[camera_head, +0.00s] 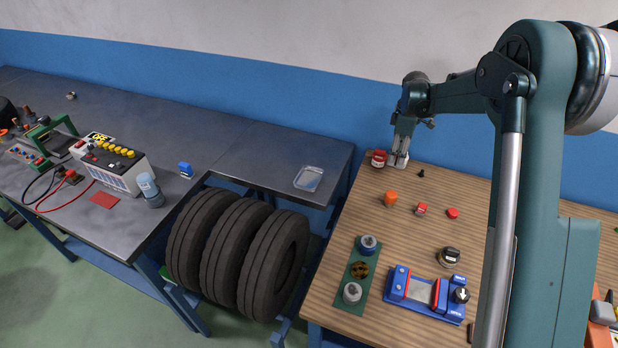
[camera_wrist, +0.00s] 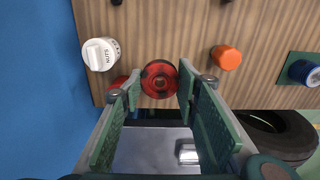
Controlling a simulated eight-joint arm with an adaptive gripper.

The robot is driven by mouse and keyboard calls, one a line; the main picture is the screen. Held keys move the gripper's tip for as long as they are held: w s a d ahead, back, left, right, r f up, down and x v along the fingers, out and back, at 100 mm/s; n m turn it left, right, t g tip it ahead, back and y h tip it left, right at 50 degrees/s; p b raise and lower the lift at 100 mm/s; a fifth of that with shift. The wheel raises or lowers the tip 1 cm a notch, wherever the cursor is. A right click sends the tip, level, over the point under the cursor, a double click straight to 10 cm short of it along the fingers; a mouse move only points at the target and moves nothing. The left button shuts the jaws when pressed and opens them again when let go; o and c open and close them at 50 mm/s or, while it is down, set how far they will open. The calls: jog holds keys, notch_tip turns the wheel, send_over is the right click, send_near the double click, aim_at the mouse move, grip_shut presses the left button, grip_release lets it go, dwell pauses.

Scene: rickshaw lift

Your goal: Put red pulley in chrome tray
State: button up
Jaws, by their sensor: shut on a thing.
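The red pulley (camera_wrist: 160,78) is a round red disc with a dark ring and hub. In the wrist view it sits between the two fingertips of my gripper (camera_wrist: 161,87), which is shut on it. In the head view my gripper (camera_head: 399,158) points down at the far left corner of the wooden table, and I cannot clearly make out the pulley there. The chrome tray (camera_head: 308,179) is a small, shallow, pale rectangle on the grey metal bench, left of my gripper; it also shows between the fingers in the wrist view (camera_wrist: 189,154).
A red item with a pale label (camera_head: 378,158) is by the fingers. An orange piece (camera_head: 390,198) and small red parts (camera_head: 421,209) lie nearby. A gap separates wooden table and metal bench (camera_head: 262,140); tyres (camera_head: 238,252) stand below.

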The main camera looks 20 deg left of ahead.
jog(key=s+a, duration=0.3)
jog(key=a, duration=0.6)
jog(key=s+a, duration=0.3)
jog(key=a, duration=0.5)
send_over(309, 180)
jog(key=shift+w+a+r, duration=0.1)
jog(key=shift+r, duration=0.3)
jog(key=shift+f, duration=3.15)
jog(key=shift+f, duration=1.85)
jog(key=shift+f, duration=0.1)
